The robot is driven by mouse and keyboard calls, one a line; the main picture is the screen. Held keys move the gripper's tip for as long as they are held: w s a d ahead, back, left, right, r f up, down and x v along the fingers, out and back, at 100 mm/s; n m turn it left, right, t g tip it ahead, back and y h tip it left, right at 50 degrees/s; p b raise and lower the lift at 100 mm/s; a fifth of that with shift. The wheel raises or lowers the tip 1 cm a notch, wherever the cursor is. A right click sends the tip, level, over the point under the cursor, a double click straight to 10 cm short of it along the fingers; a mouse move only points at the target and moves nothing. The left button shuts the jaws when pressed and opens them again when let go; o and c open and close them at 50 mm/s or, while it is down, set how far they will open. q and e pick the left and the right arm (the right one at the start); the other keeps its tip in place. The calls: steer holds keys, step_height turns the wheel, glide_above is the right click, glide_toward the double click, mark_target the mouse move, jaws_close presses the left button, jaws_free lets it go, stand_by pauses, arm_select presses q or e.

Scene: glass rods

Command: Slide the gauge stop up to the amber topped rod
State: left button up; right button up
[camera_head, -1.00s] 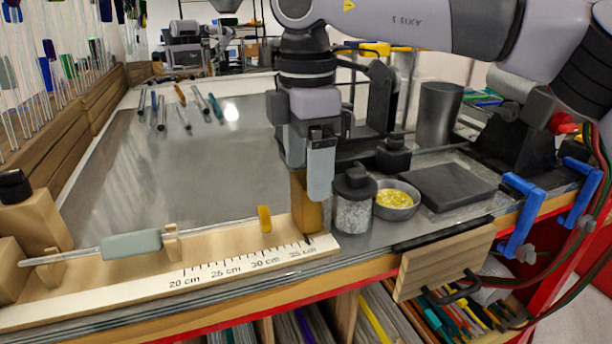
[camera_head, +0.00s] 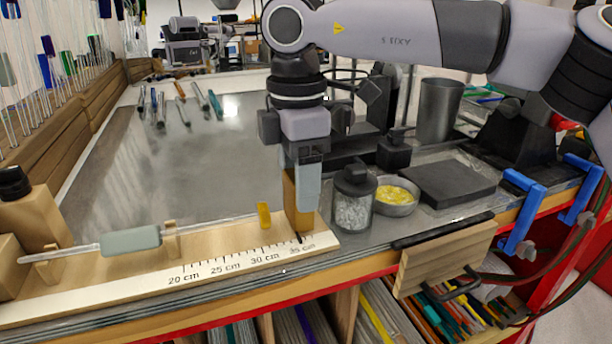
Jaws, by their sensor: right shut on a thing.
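The gauge stop (camera_head: 289,190), a brown block with a dark pointer at its foot, stands at the high end of the gauge board (camera_head: 92,302), near the 35 cm mark. My right gripper (camera_head: 304,190) comes down from above and is shut on the stop, hiding part of it. The amber topped rod (camera_head: 210,224) lies along the board on small wooden supports. Its amber tip (camera_head: 264,215) is at the right end, a short gap left of the stop. A grey-green sleeve (camera_head: 131,240) is on the rod. My left gripper is not in view.
A glass jar (camera_head: 353,200) and a bowl of yellow bits (camera_head: 396,196) stand right of the stop. A wooden block (camera_head: 37,219) stands at the board's left end. Loose rods lie at the back of the metal tabletop (camera_head: 190,165), whose middle is clear.

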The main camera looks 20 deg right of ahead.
steer(key=shift+a, duration=0.8)
steer(key=o, duration=1.4)
steer(key=shift+o, duration=0.2)
steer(key=shift+r, duration=0.1)
steer(key=shift+r, duration=3.5)
steer(key=shift+c, duration=0.3)
